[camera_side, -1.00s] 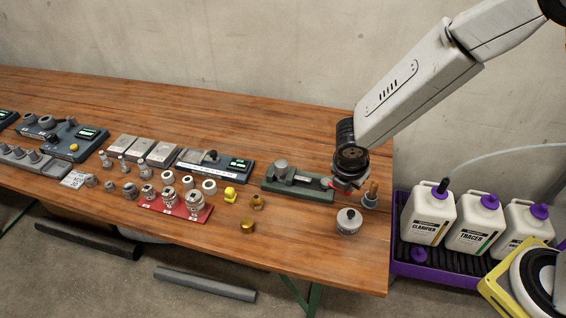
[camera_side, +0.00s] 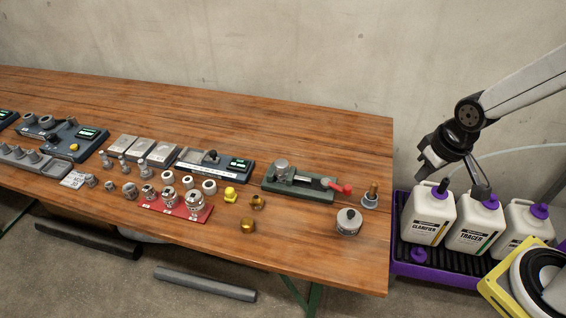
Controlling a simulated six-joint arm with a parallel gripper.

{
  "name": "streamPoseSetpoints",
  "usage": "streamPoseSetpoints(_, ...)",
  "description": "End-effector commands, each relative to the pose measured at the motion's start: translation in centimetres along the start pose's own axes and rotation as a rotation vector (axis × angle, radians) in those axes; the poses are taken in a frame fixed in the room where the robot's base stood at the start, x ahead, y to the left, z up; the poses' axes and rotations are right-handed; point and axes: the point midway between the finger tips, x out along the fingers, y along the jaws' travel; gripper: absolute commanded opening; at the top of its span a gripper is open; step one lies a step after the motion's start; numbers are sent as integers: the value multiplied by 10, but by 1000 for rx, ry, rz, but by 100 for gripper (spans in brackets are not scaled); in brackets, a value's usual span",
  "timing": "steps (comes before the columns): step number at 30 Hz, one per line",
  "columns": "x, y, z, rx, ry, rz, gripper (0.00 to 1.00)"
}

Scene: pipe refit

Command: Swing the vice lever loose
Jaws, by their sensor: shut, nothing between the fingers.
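The vice (camera_side: 298,184) has a long green base with a grey upright part at its left end. It stands near the right end of the wooden bench. Its red lever (camera_side: 344,189) sticks out to the right past the base, and nothing touches it. My gripper (camera_side: 432,165) is off the bench to the right, low over the white bottles and well apart from the lever. It is shut and empty.
The bench (camera_side: 250,115) is clear behind the vice. A brass-topped post (camera_side: 372,194) stands just right of the lever, and a grey round canister (camera_side: 348,222) in front. White bottles (camera_side: 428,217) stand in a purple tray (camera_side: 440,274) beside the bench, with a hose above.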

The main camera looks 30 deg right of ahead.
Motion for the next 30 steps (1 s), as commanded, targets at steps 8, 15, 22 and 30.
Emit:
streamPoseSetpoints(8,2,2,-7,38,-13,-2,0)
streamPoseSetpoints(15,14,10,-36,225,-76,-11,0)
streamPoseSetpoints(22,35,24,-77,508,-172,-27,0)
streamPoseSetpoints(30,68,42,-119,841,-296,-48,0)
